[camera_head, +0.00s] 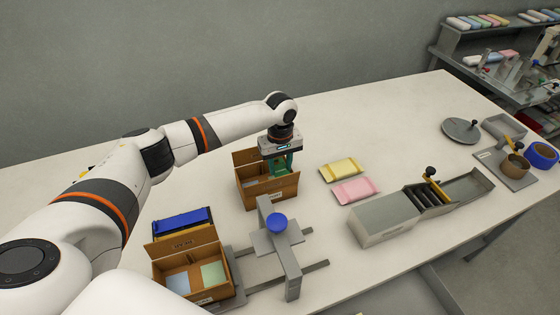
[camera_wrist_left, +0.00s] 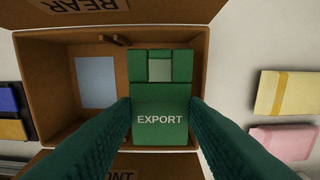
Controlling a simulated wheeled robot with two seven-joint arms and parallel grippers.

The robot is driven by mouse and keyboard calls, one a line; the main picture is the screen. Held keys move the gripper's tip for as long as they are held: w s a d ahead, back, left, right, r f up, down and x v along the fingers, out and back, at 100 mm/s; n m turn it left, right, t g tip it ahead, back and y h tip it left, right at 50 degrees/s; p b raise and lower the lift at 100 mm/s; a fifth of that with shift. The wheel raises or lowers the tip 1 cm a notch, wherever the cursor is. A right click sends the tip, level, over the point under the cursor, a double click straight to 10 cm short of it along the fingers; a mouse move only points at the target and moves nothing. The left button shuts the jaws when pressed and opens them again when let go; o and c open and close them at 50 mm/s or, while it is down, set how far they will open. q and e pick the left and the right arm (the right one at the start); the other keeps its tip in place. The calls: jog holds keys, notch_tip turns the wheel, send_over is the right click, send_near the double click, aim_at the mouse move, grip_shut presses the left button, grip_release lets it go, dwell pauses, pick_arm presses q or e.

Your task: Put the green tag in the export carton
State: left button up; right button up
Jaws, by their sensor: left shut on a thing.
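The green tag (camera_wrist_left: 160,120), marked EXPORT, shows between the fingers of my left gripper (camera_wrist_left: 160,106) in the left wrist view. My left gripper (camera_head: 281,172) is shut on it, pointing down into the open brown carton (camera_head: 268,194) near the middle of the table. In the left wrist view the carton (camera_wrist_left: 32,85) surrounds the tag, with flaps marked REAR and, partly hidden, probably FRONT. A pale blue card (camera_wrist_left: 96,82) lies inside on the left. I cannot tell whether the tag touches the carton floor. My right gripper is not in view.
A second open carton (camera_head: 190,289) with a blue and a green card stands at front left, by a blue-topped block (camera_head: 182,220). A grey frame with a blue knob (camera_head: 277,222) stands close by. Yellow (camera_head: 342,169) and pink (camera_head: 355,191) packs lie right of the middle carton.

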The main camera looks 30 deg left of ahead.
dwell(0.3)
pick_arm(q)
jog(key=o, duration=1)
jog(key=shift+c, duration=1.1)
jog(key=shift+r, duration=0.1)
notch_tip(320, 180, up, 8)
jog(key=p, duration=0.9)
jog(key=shift+p, duration=0.3)
